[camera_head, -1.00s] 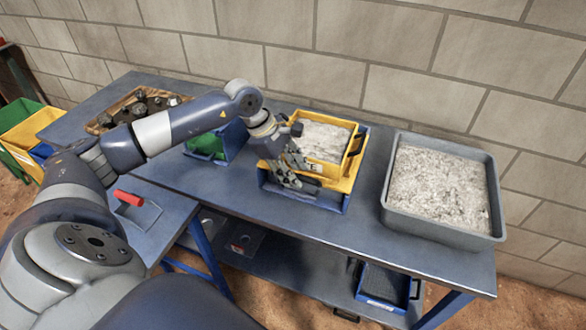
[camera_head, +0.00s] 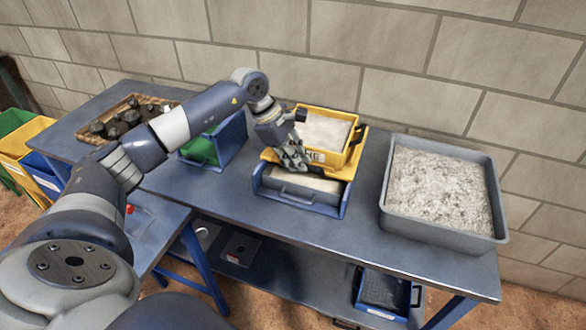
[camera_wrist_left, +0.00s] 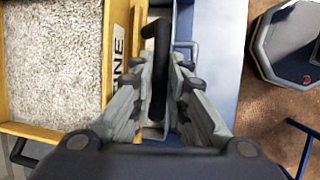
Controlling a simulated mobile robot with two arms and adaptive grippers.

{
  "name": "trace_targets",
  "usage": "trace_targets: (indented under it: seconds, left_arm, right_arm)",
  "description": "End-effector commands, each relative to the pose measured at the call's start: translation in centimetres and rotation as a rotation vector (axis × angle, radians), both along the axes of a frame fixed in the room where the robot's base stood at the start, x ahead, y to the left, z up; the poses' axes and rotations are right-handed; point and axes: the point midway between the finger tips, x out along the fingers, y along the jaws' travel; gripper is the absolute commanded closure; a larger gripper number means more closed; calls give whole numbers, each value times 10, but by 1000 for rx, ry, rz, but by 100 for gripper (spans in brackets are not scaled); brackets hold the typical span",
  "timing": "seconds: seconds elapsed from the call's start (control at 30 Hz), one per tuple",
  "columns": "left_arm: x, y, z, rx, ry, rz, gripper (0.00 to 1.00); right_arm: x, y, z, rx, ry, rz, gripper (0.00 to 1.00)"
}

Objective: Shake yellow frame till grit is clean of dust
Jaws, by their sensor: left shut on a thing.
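The yellow frame (camera_head: 354,150) holds pale grit (camera_head: 323,131) and carries dark lettering on its front; it also shows in the left wrist view (camera_wrist_left: 108,55), with the grit (camera_wrist_left: 50,60) at left. It is over the back of a blue tray (camera_head: 300,204), whose front part shows pale material. Whether the frame rests on the tray I cannot tell. My left gripper (camera_head: 293,160) is at the frame's front left side. In the left wrist view its fingers (camera_wrist_left: 157,95) are shut around the frame's black handle (camera_wrist_left: 157,60). My right gripper is not in view.
A grey tub (camera_head: 488,238) of pale grit stands to the right. A blue and green bin (camera_head: 235,140) stands left of the frame, and a wooden tray of dark rocks (camera_head: 90,133) lies farther left. A brick wall (camera_head: 400,50) is behind. The bench front (camera_head: 400,262) is clear.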

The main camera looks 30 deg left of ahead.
Motion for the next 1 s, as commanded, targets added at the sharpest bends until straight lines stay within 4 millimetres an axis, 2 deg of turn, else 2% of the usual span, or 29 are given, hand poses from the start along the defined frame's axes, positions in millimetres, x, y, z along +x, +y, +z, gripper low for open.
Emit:
trace_targets:
  seconds: [0.23,0.27,0.3,0.33,0.37,0.77,0.87,1.0]
  left_arm:
    - [-1,0,0,1,3,-1,100]
    - [-1,0,0,1,3,-1,83]
    - [-1,0,0,0,3,-1,74]
    - [-1,0,0,0,3,-1,67]
    - [-1,0,0,0,3,-1,65]
    - [-1,2,5,0,1,0,65]
    - [-4,6,17,0,-1,-1,65]
    - [-12,16,43,1,-2,1,65]
  right_arm:
    - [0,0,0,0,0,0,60]
    - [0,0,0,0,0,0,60]
    - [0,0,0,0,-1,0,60]
    - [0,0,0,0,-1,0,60]
    - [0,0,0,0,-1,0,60]
    - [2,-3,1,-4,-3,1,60]
    - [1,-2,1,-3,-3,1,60]
    - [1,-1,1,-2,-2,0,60]
